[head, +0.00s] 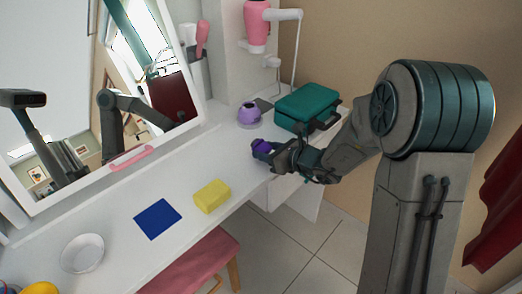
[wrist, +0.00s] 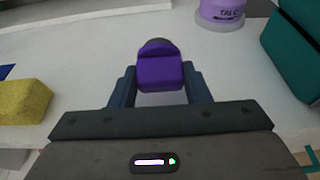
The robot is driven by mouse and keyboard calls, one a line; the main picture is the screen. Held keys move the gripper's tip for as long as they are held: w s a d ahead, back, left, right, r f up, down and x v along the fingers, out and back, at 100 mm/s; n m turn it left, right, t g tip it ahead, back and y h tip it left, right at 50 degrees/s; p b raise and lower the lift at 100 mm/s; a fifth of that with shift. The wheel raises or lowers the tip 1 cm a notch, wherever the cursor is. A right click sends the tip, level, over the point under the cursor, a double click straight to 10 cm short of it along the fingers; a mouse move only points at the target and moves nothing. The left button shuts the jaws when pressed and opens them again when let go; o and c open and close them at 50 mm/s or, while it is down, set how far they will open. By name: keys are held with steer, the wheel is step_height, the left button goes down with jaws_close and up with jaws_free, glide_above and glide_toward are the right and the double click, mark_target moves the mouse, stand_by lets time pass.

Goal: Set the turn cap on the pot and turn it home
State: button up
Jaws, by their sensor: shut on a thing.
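The turn cap (wrist: 160,72) is dark purple and sits between the fingers of my gripper (wrist: 160,92) in the wrist view. My gripper is shut on it. In the head view the cap (head: 262,146) shows at the tip of my gripper (head: 264,152), above the white counter near its front edge.
A teal case (head: 306,106) stands right of the pot, close to it. A yellow sponge-like block (head: 212,196), a blue cloth (head: 158,219) and a white bowl (head: 82,253) lie to the left. A mirror (head: 130,100) stands behind. The counter between cap and pot looks clear.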

mark_target(267, 150)
steer(key=shift+r+p, duration=1.4)
steer(key=shift+r, duration=0.95)
